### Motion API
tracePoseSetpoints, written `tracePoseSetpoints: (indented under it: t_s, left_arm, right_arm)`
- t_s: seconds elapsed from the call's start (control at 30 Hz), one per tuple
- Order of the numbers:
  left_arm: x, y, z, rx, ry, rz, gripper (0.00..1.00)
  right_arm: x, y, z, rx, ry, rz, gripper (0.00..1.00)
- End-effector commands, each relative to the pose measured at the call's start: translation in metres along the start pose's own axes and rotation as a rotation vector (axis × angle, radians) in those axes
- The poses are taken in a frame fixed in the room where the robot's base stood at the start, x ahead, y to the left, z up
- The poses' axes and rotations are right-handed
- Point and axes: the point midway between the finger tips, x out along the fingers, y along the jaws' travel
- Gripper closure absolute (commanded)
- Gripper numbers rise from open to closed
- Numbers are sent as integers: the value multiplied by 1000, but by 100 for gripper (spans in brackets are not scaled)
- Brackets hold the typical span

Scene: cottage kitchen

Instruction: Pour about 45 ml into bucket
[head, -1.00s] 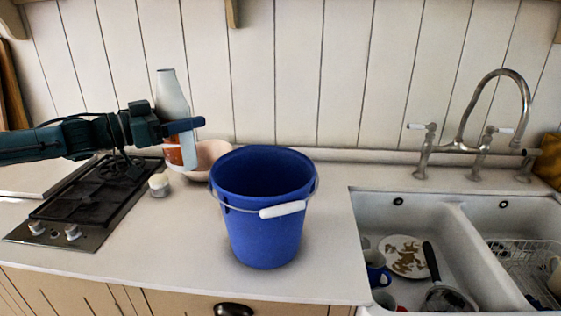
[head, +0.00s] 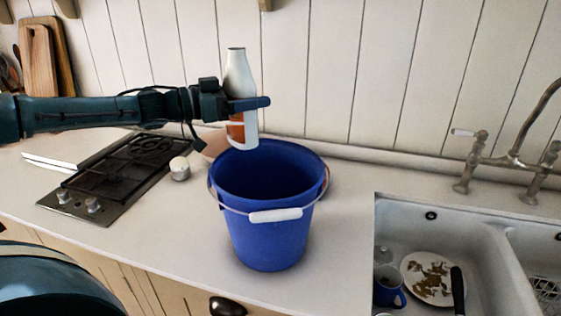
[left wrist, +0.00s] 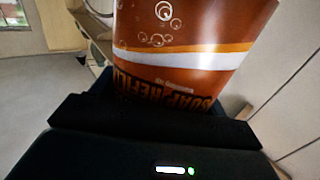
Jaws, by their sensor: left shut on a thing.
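A blue bucket (head: 270,225) with a white handle grip stands upright on the counter, left of the sink. My left gripper (head: 248,103) is shut on a white bottle (head: 238,70) with an orange-brown label. The bottle is nearly upright, tilted only slightly, above the bucket's back left rim. No liquid shows leaving it. In the left wrist view the bottle's brown label (left wrist: 185,60) fills the upper middle, with "SOAP REFILL" on it upside down. The inside of the bucket is dark. My right gripper is not in view.
A gas hob (head: 115,175) lies to the left, with a small white-topped jar (head: 180,168) beside it. A pinkish bowl (head: 213,146) is partly hidden behind the bucket. The sink (head: 405,222) holds a dirty plate (head: 432,275) and a blue mug (head: 388,285).

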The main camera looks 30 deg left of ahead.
Motion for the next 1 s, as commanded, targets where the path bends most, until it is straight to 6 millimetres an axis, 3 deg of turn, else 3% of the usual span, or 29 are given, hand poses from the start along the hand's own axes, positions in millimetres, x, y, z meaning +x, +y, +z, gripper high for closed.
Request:
tracePoseSetpoints:
  t_s: [0.57, 1.0]
  left_arm:
    - [0, 0, -3, 18, -1, 0, 58]
    - [0, -1, -11, 221, -48, -1, 58]
  right_arm:
    - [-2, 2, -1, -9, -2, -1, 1]
    - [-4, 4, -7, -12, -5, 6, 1]
